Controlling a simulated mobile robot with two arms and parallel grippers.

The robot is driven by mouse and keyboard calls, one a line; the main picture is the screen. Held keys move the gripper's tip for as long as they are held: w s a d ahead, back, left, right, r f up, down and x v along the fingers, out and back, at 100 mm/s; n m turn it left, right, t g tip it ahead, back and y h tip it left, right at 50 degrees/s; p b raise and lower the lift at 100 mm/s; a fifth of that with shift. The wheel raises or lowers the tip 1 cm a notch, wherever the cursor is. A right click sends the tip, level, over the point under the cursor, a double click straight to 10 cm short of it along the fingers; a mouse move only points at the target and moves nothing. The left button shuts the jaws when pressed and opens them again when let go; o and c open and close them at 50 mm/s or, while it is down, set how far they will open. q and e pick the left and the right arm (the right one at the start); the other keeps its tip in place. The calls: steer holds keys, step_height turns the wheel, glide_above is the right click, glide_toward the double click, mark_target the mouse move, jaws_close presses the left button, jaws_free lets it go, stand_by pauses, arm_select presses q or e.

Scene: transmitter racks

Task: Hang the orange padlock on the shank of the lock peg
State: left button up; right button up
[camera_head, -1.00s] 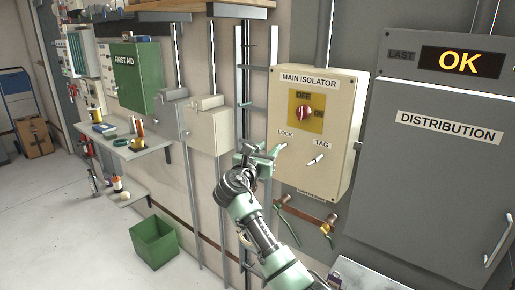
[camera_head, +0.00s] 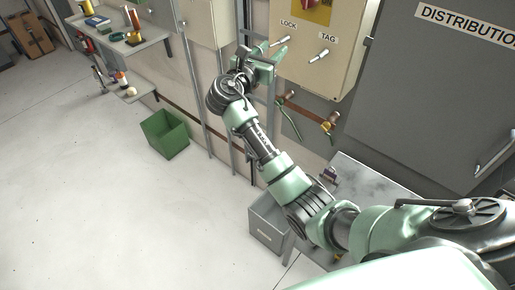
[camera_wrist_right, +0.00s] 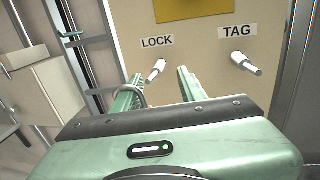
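The lock peg (camera_head: 281,41) is a short pale shank under the LOCK label on the isolator box. In the right wrist view the lock peg (camera_wrist_right: 156,70) shows bare near the fingertips. My right gripper (camera_head: 263,52) is just in front of and below it. In the wrist view my right gripper (camera_wrist_right: 160,78) has its fingers apart, with the peg's tip between them in the picture. A curved grey metal loop (camera_wrist_right: 136,90) shows at the left finger; I cannot tell what it belongs to. I cannot make out the orange padlock in any view. My left gripper is not in view.
The tag peg (camera_head: 318,57) sticks out to the right of the lock peg. Below are a copper bar (camera_head: 308,112) with clamps and green cable. A grey bench (camera_head: 375,178) with small items stands below right. A green bin (camera_head: 166,133) is on the floor left.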

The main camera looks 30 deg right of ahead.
arm_select(q)
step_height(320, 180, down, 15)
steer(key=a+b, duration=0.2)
steer(key=b, duration=1.4)
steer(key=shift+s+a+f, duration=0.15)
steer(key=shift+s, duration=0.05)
arm_select(e)
steer(key=s+a+f+n+t+y, duration=0.4)
steer(key=s+a+f, duration=0.3)
steer(key=f, duration=0.4)
steer(key=s+a+f+n+t+y, duration=0.3)
steer(key=s+a+f+y, duration=0.3)
steer(key=f, duration=0.5)
steer(key=shift+s+a+f+n+t+y, duration=0.3)
steer(key=shift+s+a+f+n+t, duration=0.1)
steer(key=shift+s+n, duration=0.3)
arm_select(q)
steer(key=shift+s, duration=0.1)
arm_select(e)
steer(key=shift+f, duration=0.1)
